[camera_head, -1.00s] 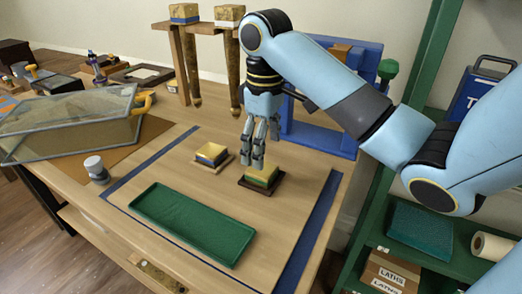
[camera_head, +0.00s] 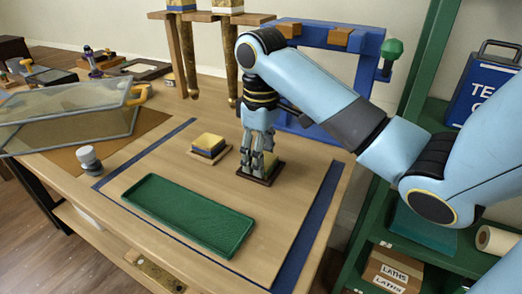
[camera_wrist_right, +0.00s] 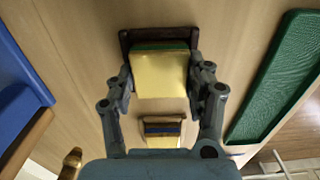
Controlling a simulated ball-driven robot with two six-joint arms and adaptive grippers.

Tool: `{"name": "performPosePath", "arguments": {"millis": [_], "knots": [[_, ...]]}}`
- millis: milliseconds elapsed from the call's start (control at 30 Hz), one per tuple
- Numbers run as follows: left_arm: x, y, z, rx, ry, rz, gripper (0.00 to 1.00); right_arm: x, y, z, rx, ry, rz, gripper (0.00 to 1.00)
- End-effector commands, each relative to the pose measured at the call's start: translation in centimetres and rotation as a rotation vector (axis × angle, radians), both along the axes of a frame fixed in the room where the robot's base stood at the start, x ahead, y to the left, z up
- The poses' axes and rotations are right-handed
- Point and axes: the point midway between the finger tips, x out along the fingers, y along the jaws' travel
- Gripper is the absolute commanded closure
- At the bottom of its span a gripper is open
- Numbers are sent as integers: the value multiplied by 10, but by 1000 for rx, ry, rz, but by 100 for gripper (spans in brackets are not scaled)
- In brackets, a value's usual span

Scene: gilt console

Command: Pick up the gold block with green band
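The gold block with green band (camera_wrist_right: 160,75) sits on a dark wooden base (camera_wrist_right: 125,40); in the head view the fingers mostly hide it. My right gripper (camera_head: 259,172) points down over it. In the right wrist view the two fingers (camera_wrist_right: 161,66) stand on either side of the block, close to its sides. I cannot tell whether they touch it. The block still rests on its base (camera_head: 274,176). My left gripper is not in view.
A gold block with a blue band (camera_head: 208,144) sits on a light base just left of the gripper. An empty green tray (camera_head: 187,215) lies in front. A blue frame (camera_head: 320,140) and a legged wooden stand (camera_head: 188,55) rise behind.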

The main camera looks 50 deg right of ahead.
Motion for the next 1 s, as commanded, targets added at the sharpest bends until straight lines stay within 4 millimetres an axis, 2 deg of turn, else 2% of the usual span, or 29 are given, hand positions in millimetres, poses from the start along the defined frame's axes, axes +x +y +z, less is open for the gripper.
{"name": "performPosePath", "arguments": {"millis": [33, 200, 233, 567, 733, 833, 1000], "knots": [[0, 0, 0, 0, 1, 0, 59, 0, 0, 0, 0, 0, 0, 56], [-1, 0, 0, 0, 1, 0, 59, 0, 0, 0, 0, 0, 0, 78], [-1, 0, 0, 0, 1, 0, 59, 0, 0, 0, 0, 0, 0, 80], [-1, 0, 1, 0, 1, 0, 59, 0, 0, 5, -1, -1, 0, 80], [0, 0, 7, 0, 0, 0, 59, 1, 0, 26, 0, -4, 0, 80], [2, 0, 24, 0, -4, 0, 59, 1, 0, 48, 0, -3, 0, 80], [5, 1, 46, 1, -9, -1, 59, -38, 1, 68, -4, 0, 2, 80]]}}
